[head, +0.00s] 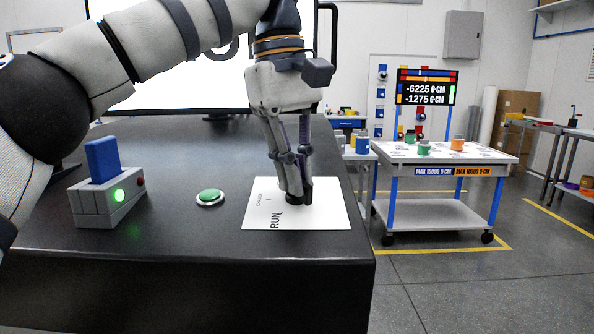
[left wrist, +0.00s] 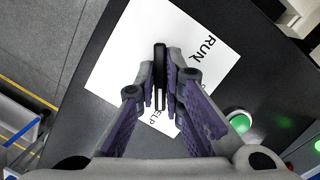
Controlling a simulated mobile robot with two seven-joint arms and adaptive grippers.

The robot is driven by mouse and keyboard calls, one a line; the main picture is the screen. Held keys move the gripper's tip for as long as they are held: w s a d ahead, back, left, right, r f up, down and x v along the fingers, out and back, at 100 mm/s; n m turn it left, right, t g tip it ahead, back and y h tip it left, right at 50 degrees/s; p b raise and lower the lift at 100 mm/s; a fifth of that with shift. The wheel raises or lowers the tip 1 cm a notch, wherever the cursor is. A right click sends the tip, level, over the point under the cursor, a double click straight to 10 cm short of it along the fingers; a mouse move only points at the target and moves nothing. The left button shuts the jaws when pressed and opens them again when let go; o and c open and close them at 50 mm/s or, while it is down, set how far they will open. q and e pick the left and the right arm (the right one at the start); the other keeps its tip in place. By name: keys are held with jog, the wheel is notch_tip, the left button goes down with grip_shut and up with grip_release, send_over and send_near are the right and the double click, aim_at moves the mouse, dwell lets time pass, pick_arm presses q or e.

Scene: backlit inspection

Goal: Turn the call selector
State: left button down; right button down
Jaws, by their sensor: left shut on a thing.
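The call selector is a small black knob (head: 300,198) on a white card (head: 255,215) lying on the dark bench top. The card carries the word RUN and smaller print; in the left wrist view (left wrist: 135,50) RUN and part of HELP can be read. My left gripper (head: 293,190) points down and is shut on the knob, which stands as a narrow black bar between the fingertips in the left wrist view (left wrist: 161,75). The fingers partly hide the knob and the card. My right gripper is in neither view.
A green push button (head: 210,196) sits left of the card. A grey box (head: 105,203) with a blue block and a lit green lamp stands further left. A bright screen (head: 150,75) is behind. A white-topped cart (head: 450,152) stands to the right, beyond the bench edge.

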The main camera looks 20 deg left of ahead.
pick_arm(q)
jog(key=shift+m, duration=0.5)
jog(key=c, duration=1.7)
grip_release()
